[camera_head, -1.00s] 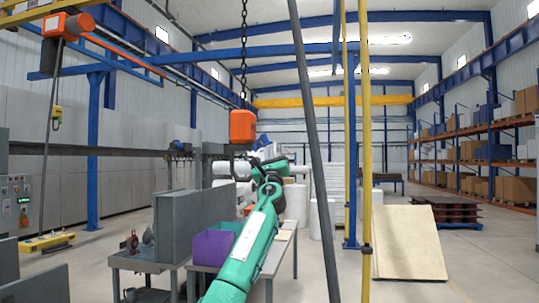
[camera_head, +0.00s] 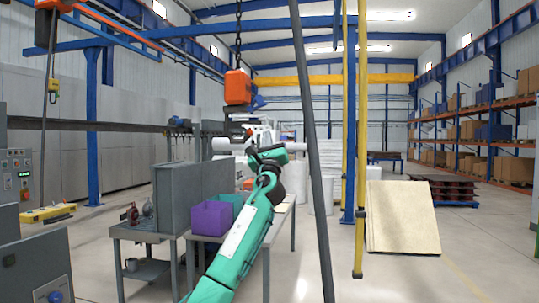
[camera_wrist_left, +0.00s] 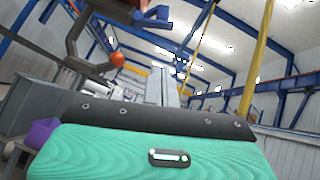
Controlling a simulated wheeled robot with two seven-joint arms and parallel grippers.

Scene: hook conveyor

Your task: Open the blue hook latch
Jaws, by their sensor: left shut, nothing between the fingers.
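An orange hoist block (camera_head: 238,88) hangs from a chain in the head view. A blue part (camera_head: 258,102), apparently the latch, shows at its lower right. My left gripper (camera_head: 251,132) is shut and empty, just below the hoist block in the head view. Its fingertips are small and hard to make out there. Whether it touches the hook is unclear. My right gripper is out of view.
A slanted grey pole (camera_head: 312,150) and a yellow post (camera_head: 361,150) stand right of my left arm. A work table with a purple bin (camera_head: 211,217) and grey panels (camera_head: 190,192) lies below. A beige board (camera_head: 402,217) leans at right.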

